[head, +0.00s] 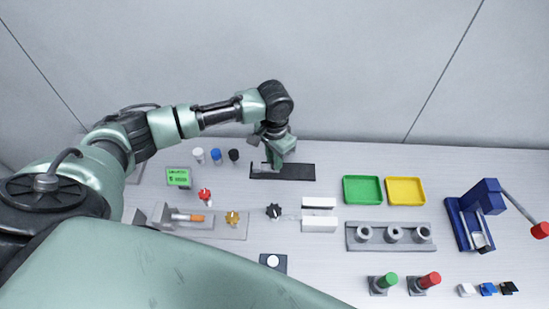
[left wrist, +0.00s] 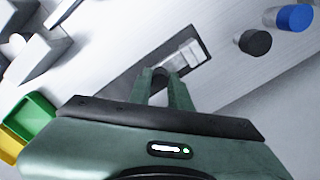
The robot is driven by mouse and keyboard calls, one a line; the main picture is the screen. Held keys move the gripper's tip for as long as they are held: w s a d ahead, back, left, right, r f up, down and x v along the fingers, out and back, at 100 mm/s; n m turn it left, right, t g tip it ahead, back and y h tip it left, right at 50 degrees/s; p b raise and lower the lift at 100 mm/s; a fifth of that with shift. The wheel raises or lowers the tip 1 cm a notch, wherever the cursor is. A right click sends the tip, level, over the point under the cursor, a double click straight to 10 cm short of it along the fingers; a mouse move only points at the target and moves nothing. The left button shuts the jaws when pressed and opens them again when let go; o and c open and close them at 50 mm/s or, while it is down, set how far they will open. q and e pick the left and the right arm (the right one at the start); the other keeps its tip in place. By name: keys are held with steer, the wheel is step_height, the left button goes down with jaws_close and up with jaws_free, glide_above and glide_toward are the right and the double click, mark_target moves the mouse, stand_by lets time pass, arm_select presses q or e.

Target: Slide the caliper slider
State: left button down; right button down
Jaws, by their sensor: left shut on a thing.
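The caliper is a long black base (head: 297,173) lying near the back of the table. In the left wrist view, its dark base (left wrist: 205,40) runs diagonally, with a pale grey bar (left wrist: 185,59) on it. My left gripper (head: 272,163) is over the left part of the caliper, pointing down. In the left wrist view, its two green fingers (left wrist: 161,75) are close together at the near end of the pale bar, shut on the caliper slider. The slider is mostly hidden between the fingers. My right gripper is not in view.
White, blue and black caps (head: 234,155) stand left of the caliper. Green (head: 362,198) and yellow (head: 405,197) trays lie to its right. A black knob (head: 273,212) and white blocks (head: 319,224) are in front. A blue lever device (head: 465,225) stands far right.

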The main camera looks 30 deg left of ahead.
arm_select(q)
steer(key=d, duration=0.1)
steer(key=w+d+p, duration=0.1)
steer(key=d, duration=0.1)
steer(key=w+d+p, duration=0.1)
steer(key=d, duration=0.1)
steer(key=shift+w+r, duration=0.1)
steer(key=shift+w, duration=0.1)
steer(key=c, duration=1.3)
jaws_free()
